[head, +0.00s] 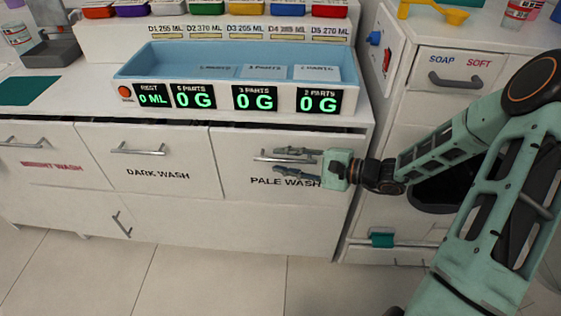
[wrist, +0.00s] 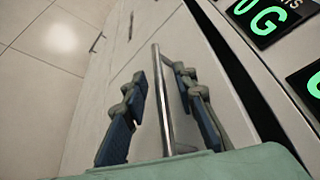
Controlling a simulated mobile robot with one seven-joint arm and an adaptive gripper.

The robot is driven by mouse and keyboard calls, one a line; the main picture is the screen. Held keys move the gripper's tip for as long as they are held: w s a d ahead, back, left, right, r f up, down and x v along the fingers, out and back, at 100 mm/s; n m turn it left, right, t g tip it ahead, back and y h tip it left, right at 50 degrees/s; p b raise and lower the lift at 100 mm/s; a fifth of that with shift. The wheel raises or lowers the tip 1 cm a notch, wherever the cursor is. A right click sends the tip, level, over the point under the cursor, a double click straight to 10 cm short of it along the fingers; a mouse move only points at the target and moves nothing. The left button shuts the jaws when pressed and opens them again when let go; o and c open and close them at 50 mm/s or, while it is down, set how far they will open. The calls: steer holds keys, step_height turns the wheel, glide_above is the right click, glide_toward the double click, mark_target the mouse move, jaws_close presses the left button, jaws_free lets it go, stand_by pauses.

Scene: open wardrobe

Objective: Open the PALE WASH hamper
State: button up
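The PALE WASH hamper (head: 235,170) is a white front panel at the right end of the row, with its label low on the panel. It looks shut, with a dark gap along its top edge. Its metal bar handle (head: 268,158) is partly hidden by my gripper (head: 290,162) in the head view. In the wrist view the handle (wrist: 162,95) runs between the two fingers of my gripper (wrist: 160,85). The fingers are apart, one on each side of the bar, with visible space between them and it.
The DARK WASH hamper (head: 150,165) and the BRIGHT WASH hamper (head: 40,155) are to the left. A blue tray (head: 165,62) with green displays sits on the counter above. The SOAP SOFT drawer (head: 455,80) is at right. The tiled floor (head: 200,275) in front is clear.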

steer(key=shift+w+a+f, duration=0.15)
steer(key=shift+w+a, duration=0.05)
steer(key=shift+a, duration=0.4)
jaws_close()
